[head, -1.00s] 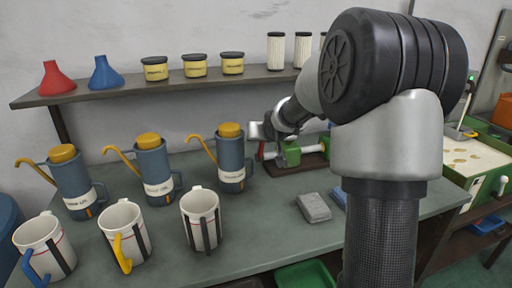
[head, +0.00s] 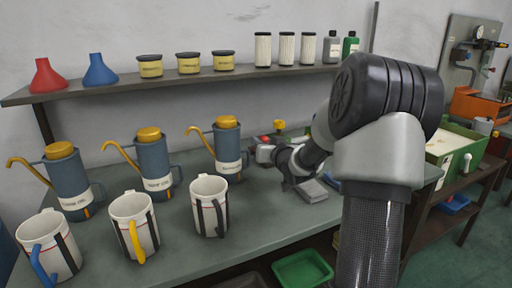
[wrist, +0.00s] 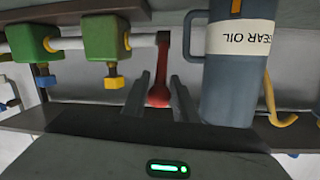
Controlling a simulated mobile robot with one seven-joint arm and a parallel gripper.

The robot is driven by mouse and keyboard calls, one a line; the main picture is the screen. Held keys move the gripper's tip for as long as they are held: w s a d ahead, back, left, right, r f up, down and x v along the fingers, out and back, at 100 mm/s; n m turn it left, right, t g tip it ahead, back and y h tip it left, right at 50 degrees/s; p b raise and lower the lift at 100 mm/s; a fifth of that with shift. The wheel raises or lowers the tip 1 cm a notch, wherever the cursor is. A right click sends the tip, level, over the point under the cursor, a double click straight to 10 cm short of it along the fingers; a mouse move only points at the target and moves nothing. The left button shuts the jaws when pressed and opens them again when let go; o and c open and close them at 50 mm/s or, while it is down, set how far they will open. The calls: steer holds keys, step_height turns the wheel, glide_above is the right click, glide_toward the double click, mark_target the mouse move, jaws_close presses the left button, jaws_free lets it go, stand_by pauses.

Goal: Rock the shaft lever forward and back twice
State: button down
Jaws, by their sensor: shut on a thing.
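The red shaft lever (wrist: 159,88) with its round knob shows in the wrist view between the two fingers of my gripper (wrist: 159,98). My gripper is shut on the lever near its knob. In the head view my gripper (head: 264,152) is at the back of the bench, right of the nearest blue oil can (head: 228,147).
An oil can labelled GEAR OIL (wrist: 235,65) stands close beside the fingers. Several blue cans and white mugs (head: 207,206) fill the bench's left. A grey block (head: 311,190) lies near my wrist. A shelf (head: 190,82) runs above. Bare bench (head: 235,250) lies in front.

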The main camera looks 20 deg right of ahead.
steer(key=shift+s+f+t+b, duration=0.25)
steer(key=shift+t+b, duration=0.15)
steer(key=shift+b, duration=0.15)
steer(key=c, duration=1.7)
jaws_free()
steer(key=shift+w, duration=0.1)
steer(key=shift+c, duration=0.2)
steer(key=s+a+r+p, duration=0.1)
steer(key=s+p, duration=0.1)
steer(key=s, duration=1.5)
steer(key=shift+s+a+r+p, duration=0.15)
steer(key=shift+a+r+p, duration=0.1)
steer(key=shift+a+p, duration=0.15)
